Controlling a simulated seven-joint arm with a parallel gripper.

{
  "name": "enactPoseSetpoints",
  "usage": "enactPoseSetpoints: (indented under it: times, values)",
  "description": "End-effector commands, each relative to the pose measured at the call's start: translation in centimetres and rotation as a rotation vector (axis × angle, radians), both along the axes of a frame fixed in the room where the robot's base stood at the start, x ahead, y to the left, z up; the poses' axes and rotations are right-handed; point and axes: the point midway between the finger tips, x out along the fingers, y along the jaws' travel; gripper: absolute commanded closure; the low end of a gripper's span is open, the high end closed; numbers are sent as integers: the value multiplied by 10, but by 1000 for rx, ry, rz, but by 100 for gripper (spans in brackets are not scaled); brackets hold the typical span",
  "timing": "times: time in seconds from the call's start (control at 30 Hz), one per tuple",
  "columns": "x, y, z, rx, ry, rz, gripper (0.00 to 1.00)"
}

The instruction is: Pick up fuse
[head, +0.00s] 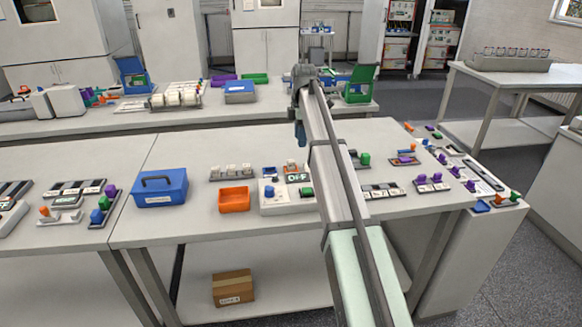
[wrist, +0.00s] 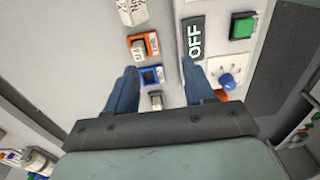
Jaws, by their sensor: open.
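My gripper (wrist: 159,66) is open, its two blue fingers apart and pointing down over the table in the wrist view. Between the fingers are a small blue square holder with a dark centre (wrist: 151,75) and a small pale grey piece (wrist: 156,98) nearer the palm. An orange holder with white labels (wrist: 143,46) lies just beyond the fingertips. I cannot tell for sure which of these small parts is the fuse. In the head view my gripper (head: 300,134) hangs over the main table behind the control box, and my arm hides part of the table.
The control box (head: 275,204) has an OFF display (wrist: 194,37), a green button (wrist: 242,28) and a blue knob (wrist: 227,81), close to the right finger. An orange bin (head: 234,199) and a blue toolbox (head: 160,188) stand to the left. Bare tabletop lies behind them.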

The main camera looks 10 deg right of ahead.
Motion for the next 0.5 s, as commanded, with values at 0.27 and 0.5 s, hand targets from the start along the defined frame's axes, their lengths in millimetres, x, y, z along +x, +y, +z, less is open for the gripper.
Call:
enactPoseSetpoints:
  times: [0.27, 0.5]
  values:
    - [41, 21, 17, -33, -7, -5, 47]
    - [39, 21, -5, -34, -5, -5, 47]
